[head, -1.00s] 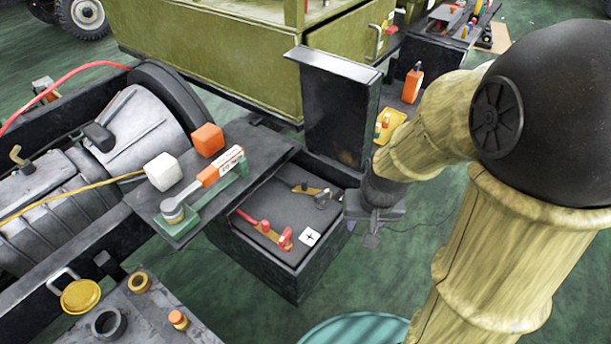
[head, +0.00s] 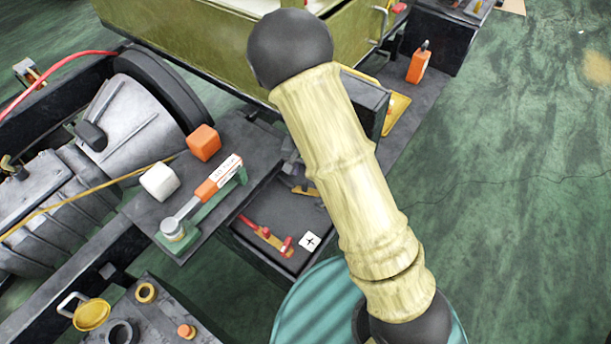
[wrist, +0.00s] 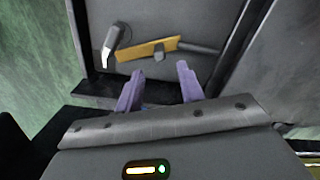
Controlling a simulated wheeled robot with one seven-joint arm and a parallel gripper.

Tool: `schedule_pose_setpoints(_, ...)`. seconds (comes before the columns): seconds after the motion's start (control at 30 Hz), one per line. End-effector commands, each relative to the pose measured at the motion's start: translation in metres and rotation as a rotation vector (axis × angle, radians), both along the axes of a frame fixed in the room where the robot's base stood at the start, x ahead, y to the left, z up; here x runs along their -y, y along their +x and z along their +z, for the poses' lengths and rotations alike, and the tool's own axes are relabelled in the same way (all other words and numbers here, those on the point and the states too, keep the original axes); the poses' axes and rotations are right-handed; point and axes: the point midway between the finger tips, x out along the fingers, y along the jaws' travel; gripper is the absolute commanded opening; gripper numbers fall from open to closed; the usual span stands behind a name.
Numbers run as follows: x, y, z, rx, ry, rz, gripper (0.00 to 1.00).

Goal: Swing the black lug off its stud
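In the wrist view a brass strip with a dark sleeve at its right end, seemingly the black lug (wrist: 150,48), lies across the dark box top. A small dark knob, perhaps part of the stud (wrist: 158,57), shows at the strip's lower edge.
A red lug (head: 266,236) on a brass strip and a white marked tile (head: 309,242) share the box top. A shelf beside it holds a torque-wrench-like tool (head: 203,195), a white cube (head: 160,182) and an orange cube (head: 204,142). A teal drum (head: 300,305) stands in front.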

Motion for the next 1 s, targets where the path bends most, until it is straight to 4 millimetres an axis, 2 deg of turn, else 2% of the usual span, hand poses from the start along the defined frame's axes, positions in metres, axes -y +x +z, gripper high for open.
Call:
schedule_pose_setpoints(0.37,-0.002,-0.001,-0.006,0.0,0.0,0.006,0.38)
schedule_pose_setpoints(0.8,0.002,0.0,-0.066,0.0,0.001,-0.004,0.38)
schedule_pose_setpoints(1.0,0.001,0.0,-0.075,0.001,0.002,-0.002,0.38)
